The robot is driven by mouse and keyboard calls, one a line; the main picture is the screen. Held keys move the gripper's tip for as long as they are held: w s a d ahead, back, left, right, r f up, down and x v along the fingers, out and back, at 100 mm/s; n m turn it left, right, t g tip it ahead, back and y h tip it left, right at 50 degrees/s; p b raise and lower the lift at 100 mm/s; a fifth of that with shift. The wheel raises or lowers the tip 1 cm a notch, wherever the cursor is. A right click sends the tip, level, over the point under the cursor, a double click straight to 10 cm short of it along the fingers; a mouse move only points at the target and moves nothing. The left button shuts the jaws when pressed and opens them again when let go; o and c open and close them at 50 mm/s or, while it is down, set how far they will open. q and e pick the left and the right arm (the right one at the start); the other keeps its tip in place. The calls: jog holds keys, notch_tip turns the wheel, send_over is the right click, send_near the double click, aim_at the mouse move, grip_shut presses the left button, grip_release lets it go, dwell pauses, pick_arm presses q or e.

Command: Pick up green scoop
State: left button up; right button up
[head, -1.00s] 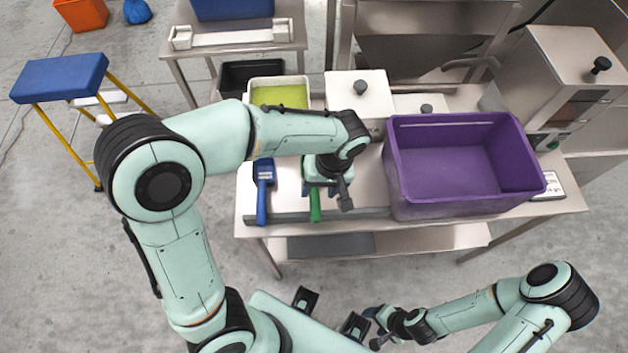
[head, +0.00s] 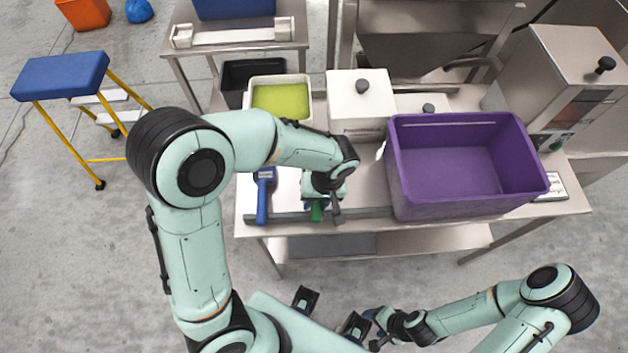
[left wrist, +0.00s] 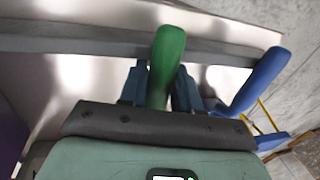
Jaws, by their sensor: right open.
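The green scoop (head: 316,212) lies at the front of the steel table (head: 365,205), mostly hidden under my left gripper in the head view. My left gripper (head: 325,210) points down over its handle. In the left wrist view the green handle (left wrist: 166,62) runs between the two blue-grey fingers of the left gripper (left wrist: 160,88), with one finger on each side. I cannot tell whether the fingers press on it. The scoop's bowl is hidden. My right gripper (head: 372,329) is open and empty, low in front of the table.
A blue scoop (head: 263,197) lies just left of the green one, also in the left wrist view (left wrist: 256,82). A purple crate (head: 430,205) stands to the right. Behind are a white lidded bin (head: 355,112) and a tub of green contents (head: 281,100). A raised grey strip (head: 371,213) runs along the front edge.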

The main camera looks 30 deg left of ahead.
pick_arm(q)
grip_shut()
jog(key=shift+r, duration=0.15)
notch_tip(320, 180, up, 20)
jog(key=p, duration=0.2)
jog(key=shift+p, duration=0.3)
pick_arm(e)
jog(key=w+r, duration=0.1)
jog(key=r, duration=0.2)
jog(key=shift+w+r, duration=0.1)
jog(key=shift+w, duration=0.3)
pick_arm(q)
jog(key=shift+f, duration=0.2)
pick_arm(e)
jog(key=shift+s, duration=0.1)
